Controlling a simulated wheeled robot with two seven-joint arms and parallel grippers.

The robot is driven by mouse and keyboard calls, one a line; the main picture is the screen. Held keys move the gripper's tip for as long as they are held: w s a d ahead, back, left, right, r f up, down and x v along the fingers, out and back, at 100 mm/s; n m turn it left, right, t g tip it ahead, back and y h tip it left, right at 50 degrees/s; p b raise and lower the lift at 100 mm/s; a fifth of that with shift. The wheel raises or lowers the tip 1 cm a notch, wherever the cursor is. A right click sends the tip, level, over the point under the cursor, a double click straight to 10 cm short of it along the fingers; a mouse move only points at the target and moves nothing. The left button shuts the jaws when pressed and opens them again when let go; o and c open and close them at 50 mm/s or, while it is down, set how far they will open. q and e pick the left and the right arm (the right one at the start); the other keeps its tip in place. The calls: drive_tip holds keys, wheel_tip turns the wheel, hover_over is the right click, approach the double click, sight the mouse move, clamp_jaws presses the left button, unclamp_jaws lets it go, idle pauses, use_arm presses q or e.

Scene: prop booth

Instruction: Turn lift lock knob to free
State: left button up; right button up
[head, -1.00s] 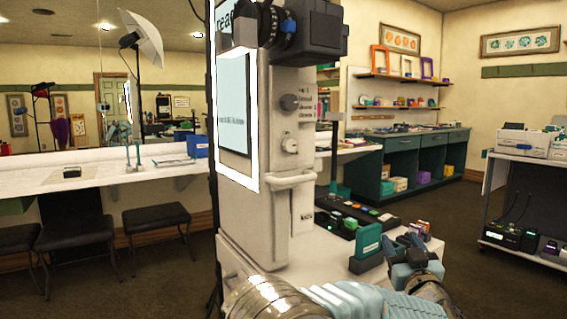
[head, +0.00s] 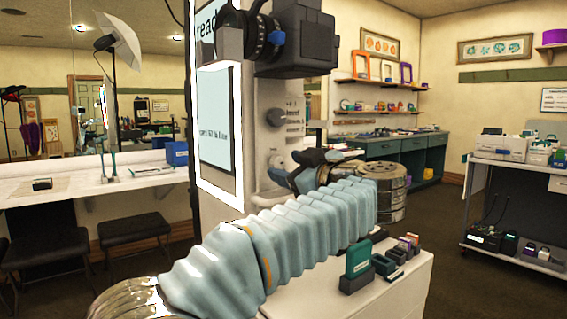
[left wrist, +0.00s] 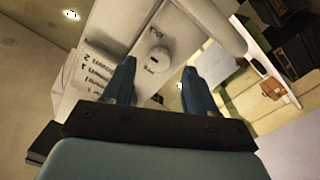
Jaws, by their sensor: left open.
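A pale column (head: 219,195) stands in the middle of the head view. A round grey knob (head: 276,117) sits on its side face, beside small printed lines. In the left wrist view a pale round knob (left wrist: 157,60) with a dark mark sits beyond the fingers, next to printed lines of text. I cannot read which knob is the lift lock. My left gripper (head: 284,166) is open and empty, pointing at the column below the grey knob. In the left wrist view the gripper (left wrist: 157,67) has its fingers to either side of the pale knob, apparently short of it. My right gripper is out of view.
A black camera (head: 297,38) and a lit screen (head: 219,125) are on the column. A white table (head: 385,285) below my arm holds a green block (head: 358,258) and small items. A cart (head: 520,200) stands at right; stools (head: 135,232) at left.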

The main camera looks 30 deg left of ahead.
sight(276, 163)
use_arm(q)
drive_tip(key=shift+x, duration=1.25)
drive_tip(key=c, duration=1.1)
drive_tip(key=shift+o, duration=0.2)
